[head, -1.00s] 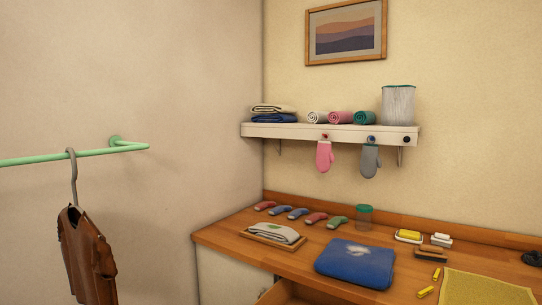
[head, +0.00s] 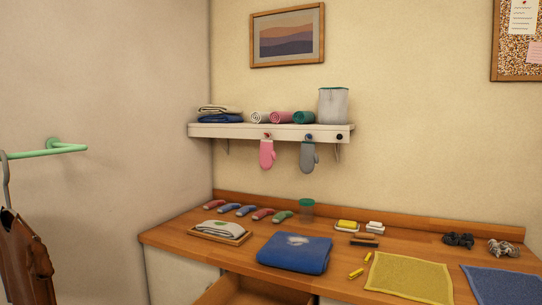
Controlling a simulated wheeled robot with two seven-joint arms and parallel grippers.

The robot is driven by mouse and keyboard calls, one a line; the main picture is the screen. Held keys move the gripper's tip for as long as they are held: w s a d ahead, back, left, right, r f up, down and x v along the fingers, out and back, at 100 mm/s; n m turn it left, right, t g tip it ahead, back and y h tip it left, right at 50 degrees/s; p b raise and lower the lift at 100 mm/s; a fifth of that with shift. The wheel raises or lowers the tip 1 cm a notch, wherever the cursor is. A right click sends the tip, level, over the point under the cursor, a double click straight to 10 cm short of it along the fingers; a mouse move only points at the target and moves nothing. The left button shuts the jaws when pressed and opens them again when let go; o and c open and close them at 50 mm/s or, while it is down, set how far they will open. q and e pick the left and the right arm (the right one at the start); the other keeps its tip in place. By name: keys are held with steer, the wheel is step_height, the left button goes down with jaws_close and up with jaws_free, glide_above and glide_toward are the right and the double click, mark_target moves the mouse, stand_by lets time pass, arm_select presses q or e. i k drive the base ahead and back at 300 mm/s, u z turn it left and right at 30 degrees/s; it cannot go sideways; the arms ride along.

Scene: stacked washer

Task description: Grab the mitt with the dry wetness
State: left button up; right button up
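Two mitts hang from pegs on the front of the white wall shelf (head: 230,131). The pink mitt (head: 267,154) hangs on the left. The grey mitt (head: 308,157) with a teal edge hangs to its right. I cannot tell from the picture which mitt is dry or wet. Neither of my grippers is in view.
A wooden counter (head: 180,234) stands below the shelf, with a blue folded cloth (head: 295,254), several socks, a yellow mat (head: 408,277) and a blue mat (head: 505,284). A drawer (head: 240,290) below is open. A green rail (head: 45,152) with a brown garment (head: 25,255) is at left.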

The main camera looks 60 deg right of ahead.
mark_target(266, 155)
steer(key=k, duration=0.2)
steer(key=z, duration=1)
